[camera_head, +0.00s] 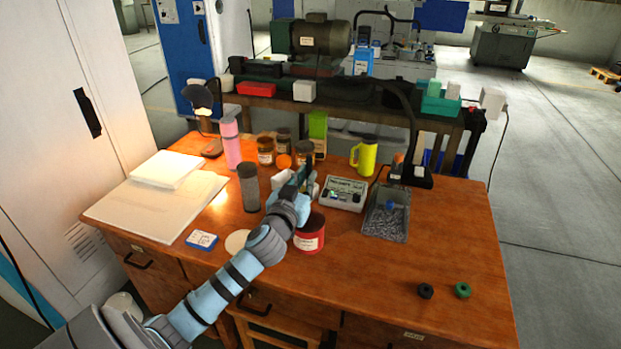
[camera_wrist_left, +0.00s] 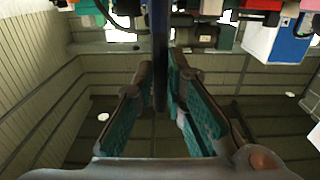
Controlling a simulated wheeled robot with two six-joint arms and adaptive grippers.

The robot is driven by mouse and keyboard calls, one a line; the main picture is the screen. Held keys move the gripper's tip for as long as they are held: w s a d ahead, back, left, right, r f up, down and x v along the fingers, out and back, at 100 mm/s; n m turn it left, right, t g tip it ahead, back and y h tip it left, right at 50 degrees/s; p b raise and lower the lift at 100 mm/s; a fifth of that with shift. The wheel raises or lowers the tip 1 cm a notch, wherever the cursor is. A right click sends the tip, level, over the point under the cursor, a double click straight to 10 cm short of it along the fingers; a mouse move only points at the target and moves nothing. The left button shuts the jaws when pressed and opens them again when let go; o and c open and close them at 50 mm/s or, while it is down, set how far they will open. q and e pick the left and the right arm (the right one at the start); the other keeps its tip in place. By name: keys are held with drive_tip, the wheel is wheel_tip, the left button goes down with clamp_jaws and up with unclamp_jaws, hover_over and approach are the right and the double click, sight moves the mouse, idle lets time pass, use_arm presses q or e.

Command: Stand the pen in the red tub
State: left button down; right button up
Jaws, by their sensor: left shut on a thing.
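The red tub (camera_head: 309,240) stands on the wooden desk near its middle, with a pale label on its side. My left gripper (camera_head: 304,184) is above the desk, at the tub's back edge in the head view, and my forearm passes just left of the tub. In the left wrist view the gripper is shut on the pen (camera_wrist_left: 160,50), a thin dark stick that stands upright between the teal finger pads. The tub's inside is partly hidden by my wrist. My right gripper is not in view.
A dark grey cylinder (camera_head: 249,187) and a pink bottle (camera_head: 230,143) stand left of the gripper. A control box (camera_head: 343,194), a yellow mug (camera_head: 365,155) and a grey tray (camera_head: 387,216) stand to the right. The desk's front right is mostly clear.

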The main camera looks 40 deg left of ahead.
use_arm(q)
wheel_tip(320, 180, down, 13)
drive_tip(key=b, duration=1.1)
drive_tip(key=shift+a, duration=0.15)
drive_tip(key=shift+r, duration=0.1)
drive_tip(key=c, duration=1.6)
unclamp_jaws()
drive_tip(key=shift+o, duration=0.2)
drive_tip(key=v, duration=1.2)
